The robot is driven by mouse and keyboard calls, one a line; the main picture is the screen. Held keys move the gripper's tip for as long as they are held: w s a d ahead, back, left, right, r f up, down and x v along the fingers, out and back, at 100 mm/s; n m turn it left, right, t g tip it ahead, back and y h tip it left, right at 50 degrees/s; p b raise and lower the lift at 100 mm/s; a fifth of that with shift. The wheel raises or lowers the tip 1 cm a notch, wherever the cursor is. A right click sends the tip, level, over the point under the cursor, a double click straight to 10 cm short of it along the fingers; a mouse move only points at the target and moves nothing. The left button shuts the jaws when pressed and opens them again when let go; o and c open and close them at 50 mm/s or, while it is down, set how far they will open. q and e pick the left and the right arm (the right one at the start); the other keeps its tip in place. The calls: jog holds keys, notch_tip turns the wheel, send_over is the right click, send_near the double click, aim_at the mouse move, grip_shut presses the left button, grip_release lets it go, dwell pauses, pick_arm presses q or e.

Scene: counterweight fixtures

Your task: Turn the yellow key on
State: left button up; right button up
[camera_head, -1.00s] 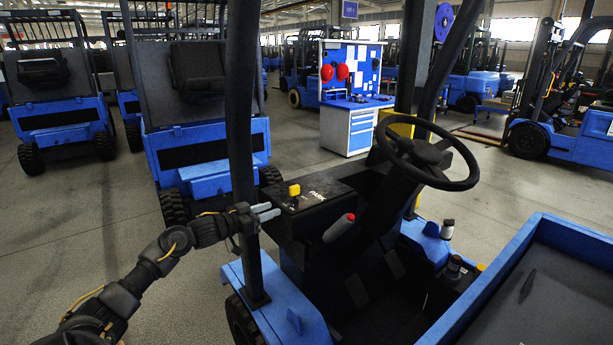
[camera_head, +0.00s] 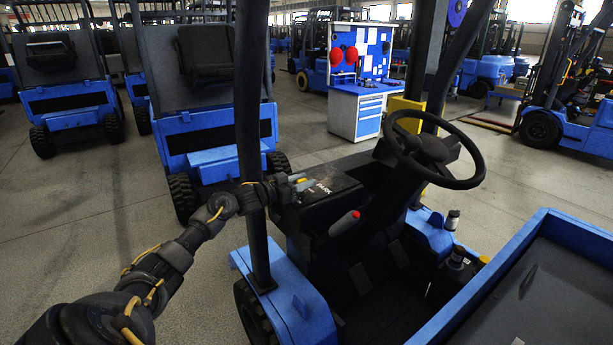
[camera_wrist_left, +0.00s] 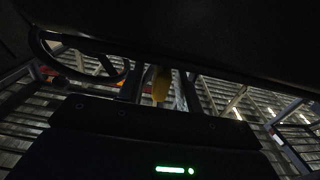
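The yellow key (camera_head: 302,181) sits on top of the vehicle's dark console, beside the "PARK" lettering, and is partly hidden by my left gripper. The view is dark, and I see no clear grip on the key. My right gripper is in neither view.
A black post (camera_head: 255,150) stands close to my left wrist. A steering wheel (camera_head: 470,183) and a red-tipped lever (camera_head: 344,224) are to the right of the console (camera_head: 330,204). A blue tool cabinet (camera_head: 357,115) and parked forklifts are behind.

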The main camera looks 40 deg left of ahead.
pick_arm(q)
jog(key=shift+w+d, duration=0.25)
jog(key=shift+w, duration=0.45)
grip_shut()
jog(key=m+g+h+b, duration=0.1)
jog(key=h+b, duration=0.1)
jog(key=b, duration=0.1)
jog(key=m+g+h+b, duration=0.1)
jog(key=m+h+b, duration=0.1)
jog(key=h+b, duration=0.1)
jog(key=shift+s+d+f+m+b, duration=0.1)
jog(key=shift+d+f+m+b, duration=0.1)
jog(key=shift+m+b, duration=0.1)
jog(key=shift+s+d+r+m+g+h+b, duration=0.1)
jog(key=shift+r+m+g+h+b, duration=0.15)
jog(key=shift+m+g+h+b, duration=0.35)
grip_release()
